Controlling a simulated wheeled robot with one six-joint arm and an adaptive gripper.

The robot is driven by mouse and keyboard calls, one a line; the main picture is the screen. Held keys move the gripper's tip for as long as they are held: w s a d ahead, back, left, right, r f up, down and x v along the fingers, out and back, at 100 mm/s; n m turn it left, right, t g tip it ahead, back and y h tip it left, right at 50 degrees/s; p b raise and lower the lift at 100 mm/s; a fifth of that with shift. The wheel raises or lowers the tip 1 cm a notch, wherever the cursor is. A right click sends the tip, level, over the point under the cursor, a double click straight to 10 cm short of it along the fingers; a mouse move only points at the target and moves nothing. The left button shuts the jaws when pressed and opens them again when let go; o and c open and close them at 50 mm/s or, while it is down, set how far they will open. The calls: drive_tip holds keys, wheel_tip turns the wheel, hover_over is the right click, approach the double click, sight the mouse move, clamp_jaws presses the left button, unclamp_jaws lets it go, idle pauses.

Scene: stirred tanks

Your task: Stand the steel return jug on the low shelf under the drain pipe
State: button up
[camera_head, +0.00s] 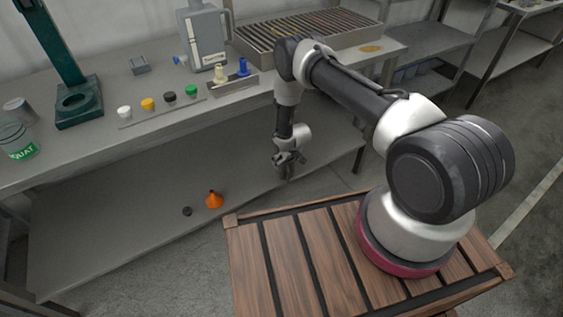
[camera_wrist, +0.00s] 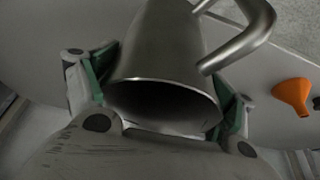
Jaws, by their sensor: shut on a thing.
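In the wrist view the steel return jug (camera_wrist: 165,45) has its round mouth toward the camera and its bent handle at the upper right. My gripper (camera_wrist: 165,85) is shut around the jug's body, with green pads on both sides. In the head view my gripper (camera_head: 288,160) hangs at the front of the bench, over or beside the right part of the low shelf (camera_head: 110,235). The jug cannot be made out there. I cannot tell whether its base touches the shelf. I cannot identify the drain pipe in either view.
An orange funnel (camera_head: 214,199) and a small dark round piece (camera_head: 187,211) are on the low shelf, left of my gripper. The bench top (camera_head: 185,90) above carries colored caps, a grey canister (camera_head: 204,38), a slatted tray (camera_head: 300,33) and a green stand (camera_head: 78,100). The shelf's left part is bare.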

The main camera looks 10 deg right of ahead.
sight(280, 158)
drive_tip(key=shift+w+a, duration=0.15)
drive_tip(key=shift+w, duration=0.35)
drive_tip(key=shift+w+a, duration=0.15)
drive_tip(key=shift+w, duration=0.35)
drive_tip(key=shift+w+a, duration=0.2)
drive_tip(key=shift+w, duration=0.3)
drive_tip(key=shift+f, duration=1.75)
drive_tip(key=shift+f, duration=0.1)
drive_tip(key=o, duration=1.1)
drive_tip(key=v, duration=0.7)
drive_tip(key=shift+r, duration=0.4)
